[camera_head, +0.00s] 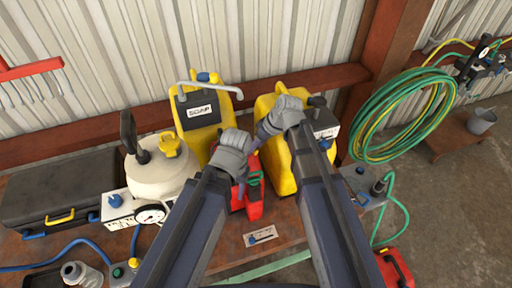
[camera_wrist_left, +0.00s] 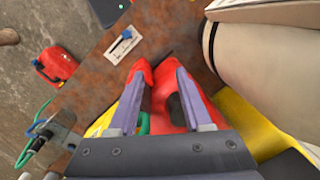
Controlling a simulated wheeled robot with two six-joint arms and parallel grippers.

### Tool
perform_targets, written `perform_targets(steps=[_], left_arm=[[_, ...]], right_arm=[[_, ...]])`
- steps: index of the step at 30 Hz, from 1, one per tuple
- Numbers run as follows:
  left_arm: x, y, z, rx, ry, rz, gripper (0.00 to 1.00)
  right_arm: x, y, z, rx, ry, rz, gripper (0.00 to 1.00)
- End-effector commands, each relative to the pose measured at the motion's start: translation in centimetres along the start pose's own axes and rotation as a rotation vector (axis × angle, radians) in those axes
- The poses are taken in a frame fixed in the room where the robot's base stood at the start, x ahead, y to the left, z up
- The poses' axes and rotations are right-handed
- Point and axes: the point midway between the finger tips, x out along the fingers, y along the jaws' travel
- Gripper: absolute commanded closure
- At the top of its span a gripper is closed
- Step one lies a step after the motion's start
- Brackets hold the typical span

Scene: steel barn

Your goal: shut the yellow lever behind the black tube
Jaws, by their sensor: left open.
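A yellow lever (camera_head: 170,145) sits on top of the white tank (camera_head: 165,180), just right of an upright black tube-like handle (camera_head: 128,133). Whether the lever is open or shut is unclear. In the left wrist view only the tank's pale side (camera_wrist_left: 260,65) shows; the lever is out of sight. My left gripper (camera_head: 241,188) is right of the tank, above a red can (camera_head: 253,205). Its fingers (camera_wrist_left: 158,80) are apart, with the red can (camera_wrist_left: 160,75) below and nothing visibly held. My right gripper (camera_head: 264,132) is higher, before a yellow jug; its jaws are unclear.
A yellow soap container (camera_head: 200,112) stands behind the tank, and another yellow jug (camera_head: 275,100) stands right of it. A black case (camera_head: 60,185) lies left. A gauge (camera_head: 151,215) is at the tank's front. Green hose (camera_head: 375,115) hangs at right.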

Motion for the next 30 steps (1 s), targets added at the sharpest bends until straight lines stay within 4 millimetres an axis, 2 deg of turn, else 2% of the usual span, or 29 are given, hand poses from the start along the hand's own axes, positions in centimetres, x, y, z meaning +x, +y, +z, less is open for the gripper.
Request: perform_targets(steps=[2,13,30], left_arm=[[-0.01,0.0,0.0,0.0,0.0,0.0,0.5],[-0.01,0.0,0.0,0.0,0.0,0.0,0.5],[0.0,0.0,0.0,0.0,0.0,0.0,0.5]], right_arm=[[-0.01,0.0,0.0,0.0,0.0,0.0,0.58],[-0.02,0.01,0.02,0.0,0.0,0.0,1.0],[0.01,-0.28,0.12,0.034,0.008,0.014,1.0]])
